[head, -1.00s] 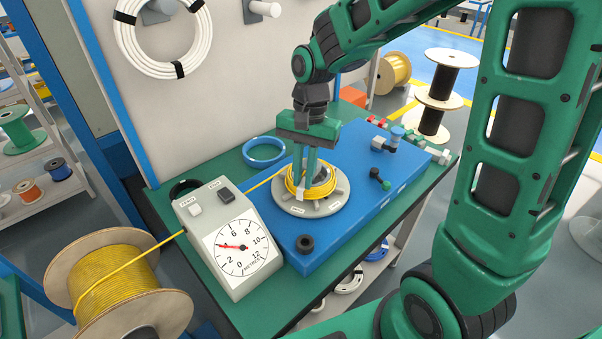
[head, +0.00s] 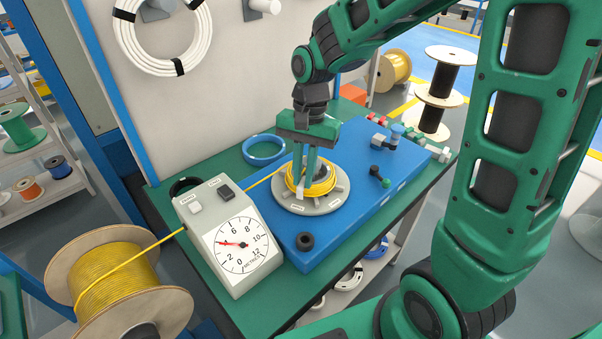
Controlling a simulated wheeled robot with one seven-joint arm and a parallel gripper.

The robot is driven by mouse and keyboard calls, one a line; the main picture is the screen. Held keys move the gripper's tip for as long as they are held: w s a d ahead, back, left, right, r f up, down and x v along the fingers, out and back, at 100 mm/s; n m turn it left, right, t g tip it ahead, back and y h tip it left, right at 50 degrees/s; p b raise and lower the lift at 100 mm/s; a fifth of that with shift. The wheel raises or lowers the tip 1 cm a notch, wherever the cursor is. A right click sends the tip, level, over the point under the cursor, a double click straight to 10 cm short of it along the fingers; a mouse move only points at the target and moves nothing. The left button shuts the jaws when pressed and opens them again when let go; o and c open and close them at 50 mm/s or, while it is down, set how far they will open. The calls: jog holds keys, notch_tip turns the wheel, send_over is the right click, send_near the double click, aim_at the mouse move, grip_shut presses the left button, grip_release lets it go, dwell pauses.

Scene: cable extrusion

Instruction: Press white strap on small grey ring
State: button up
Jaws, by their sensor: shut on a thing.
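My gripper (head: 304,185) points down into the yellow cable coil (head: 325,186) at its left front side. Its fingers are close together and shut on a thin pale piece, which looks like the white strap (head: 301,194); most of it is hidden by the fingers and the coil. The coil sits around the dark centre of a round grey ring-shaped plate (head: 317,207) on the blue board. I cannot tell whether the strap touches the grey plate.
A grey meter box (head: 222,263) with a dial stands to the left. Yellow cable runs from a wooden spool (head: 112,275) past the meter.

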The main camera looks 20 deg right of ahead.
jog(key=shift+f, duration=0.1)
jog(key=o, duration=0.9)
jog(key=shift+r, duration=4.05)
